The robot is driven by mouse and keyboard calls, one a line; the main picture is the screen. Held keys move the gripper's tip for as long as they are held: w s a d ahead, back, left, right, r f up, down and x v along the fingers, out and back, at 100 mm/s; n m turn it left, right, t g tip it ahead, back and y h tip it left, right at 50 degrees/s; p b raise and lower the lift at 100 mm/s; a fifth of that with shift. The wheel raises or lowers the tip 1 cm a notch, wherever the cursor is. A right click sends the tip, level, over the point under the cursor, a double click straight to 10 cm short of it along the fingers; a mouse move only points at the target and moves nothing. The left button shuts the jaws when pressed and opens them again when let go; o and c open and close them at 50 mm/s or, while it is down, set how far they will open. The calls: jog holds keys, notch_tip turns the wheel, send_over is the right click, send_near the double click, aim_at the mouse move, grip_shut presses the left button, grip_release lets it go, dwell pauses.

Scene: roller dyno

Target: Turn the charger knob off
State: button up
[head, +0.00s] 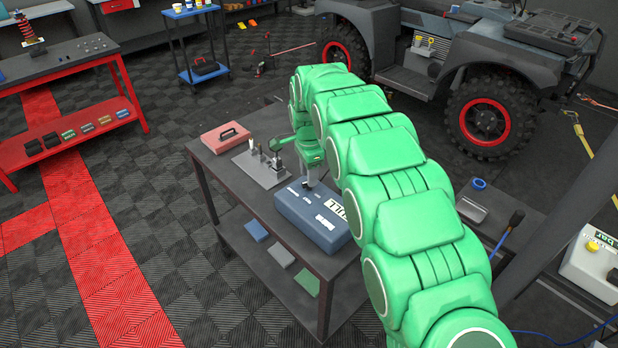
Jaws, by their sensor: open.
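A blue-grey box (298,212) with white labels lies on the dark workbench (262,222), and it looks like the charger. No knob can be made out clearly on it; my gripper and arm cover part of its back and right side. My gripper (307,184) points down at the back edge of this box, with its fingers open and close to the top surface. The fingertips are small in view, so I cannot tell whether they touch anything.
A metal fixture (262,168) with upright parts and a red case (225,138) stand behind the box. A lower shelf (251,262) holds several flat pads. A white unit (593,262) with a yellow knob stands at right. A vehicle (470,60) fills the back.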

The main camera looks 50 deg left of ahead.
jog(key=shift+f, duration=1.05)
grip_shut()
